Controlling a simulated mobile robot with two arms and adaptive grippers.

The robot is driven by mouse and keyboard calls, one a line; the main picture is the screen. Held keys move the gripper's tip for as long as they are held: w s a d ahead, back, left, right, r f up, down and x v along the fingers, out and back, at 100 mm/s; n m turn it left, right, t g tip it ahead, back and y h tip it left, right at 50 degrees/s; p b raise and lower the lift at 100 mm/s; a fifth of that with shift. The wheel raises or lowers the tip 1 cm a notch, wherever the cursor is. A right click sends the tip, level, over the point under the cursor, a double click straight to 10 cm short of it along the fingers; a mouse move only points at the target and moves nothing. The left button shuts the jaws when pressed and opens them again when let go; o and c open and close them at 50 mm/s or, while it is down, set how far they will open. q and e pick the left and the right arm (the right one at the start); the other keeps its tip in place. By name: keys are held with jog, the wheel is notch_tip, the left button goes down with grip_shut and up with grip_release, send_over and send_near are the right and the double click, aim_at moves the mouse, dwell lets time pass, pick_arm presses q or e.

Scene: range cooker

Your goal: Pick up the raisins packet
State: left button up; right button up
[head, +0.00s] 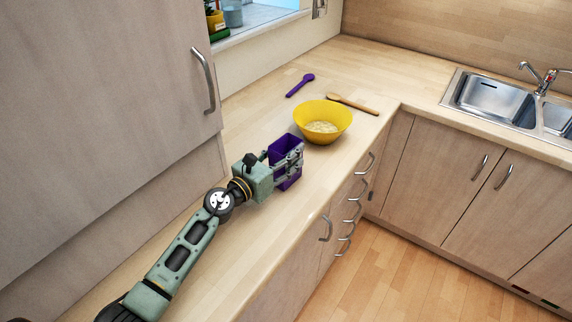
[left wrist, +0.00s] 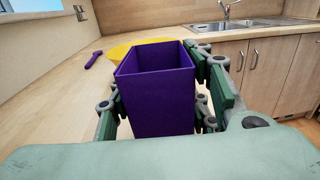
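The raisins packet seems to be the purple open-topped box (head: 284,146) at the counter's front part, in front of the yellow bowl; no label shows. In the left wrist view the purple box (left wrist: 157,104) stands upright between the fingers, its open top toward the camera. My left gripper (head: 288,163) has one finger along each side of the box, and both appear to press on it. Whether the box's base touches the counter is hard to tell. My right gripper is not in view.
A yellow bowl (head: 323,119) with pale contents stands just beyond the box. A purple spoon (head: 300,85) and a wooden spoon (head: 352,104) lie behind it. A tall cabinet (head: 110,90) rises at the left. The sink (head: 492,98) is at the right.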

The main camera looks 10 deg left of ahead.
pick_arm(q)
jog(key=c, duration=0.6)
jog(key=shift+r, duration=0.15)
jog(key=shift+c, duration=0.2)
